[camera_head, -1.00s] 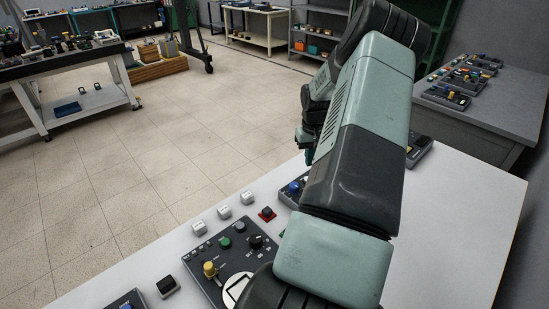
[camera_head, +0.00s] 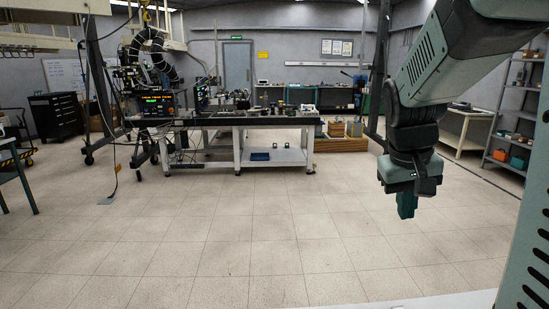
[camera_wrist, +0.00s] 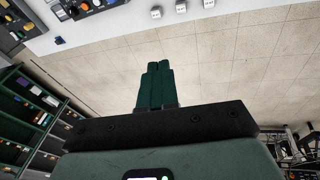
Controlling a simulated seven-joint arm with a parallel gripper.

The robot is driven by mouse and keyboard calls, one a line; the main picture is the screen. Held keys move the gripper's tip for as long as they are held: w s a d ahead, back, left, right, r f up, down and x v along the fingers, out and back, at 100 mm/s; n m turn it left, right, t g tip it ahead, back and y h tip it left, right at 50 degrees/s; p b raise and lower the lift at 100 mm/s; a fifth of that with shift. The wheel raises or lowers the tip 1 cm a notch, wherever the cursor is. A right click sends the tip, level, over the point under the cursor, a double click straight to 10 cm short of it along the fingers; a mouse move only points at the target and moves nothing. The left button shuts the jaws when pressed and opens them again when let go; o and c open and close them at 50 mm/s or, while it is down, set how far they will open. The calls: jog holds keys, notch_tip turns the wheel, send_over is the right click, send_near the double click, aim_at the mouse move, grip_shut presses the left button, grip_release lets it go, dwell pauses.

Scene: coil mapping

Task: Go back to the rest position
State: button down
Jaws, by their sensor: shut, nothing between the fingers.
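My gripper (camera_head: 406,205) hangs at the right of the head view, pointing down, with the floor behind it. Its green fingers are together and nothing is between them. In the wrist view the shut fingers (camera_wrist: 156,84) point up the picture towards the floor and the edge of the white table. The white table (camera_head: 440,300) shows only as a thin strip at the bottom of the head view. No object touches my gripper.
In the wrist view, white blocks (camera_wrist: 182,6) and a dark control panel (camera_wrist: 85,6) stand on the white table, apart from my fingers. A workbench (camera_head: 260,121) stands across the room. Shelves (camera_head: 520,115) are at the far right. The floor between is open.

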jog(key=s+a+r+n+t+y, duration=0.1)
jog(key=s+a+r, duration=0.4)
jog(key=s+a, duration=1)
jog(key=s+t+y, duration=0.1)
jog(key=s+t, duration=0.1)
jog(key=s, duration=0.1)
jog(key=shift+s+a+r+t+y, duration=0.15)
jog(key=shift+a+t+y, duration=0.15)
jog(key=shift+a+t, duration=0.1)
jog(key=c, duration=1.8)
grip_release()
jog(key=shift+d, duration=0.1)
jog(key=shift+c, duration=0.2)
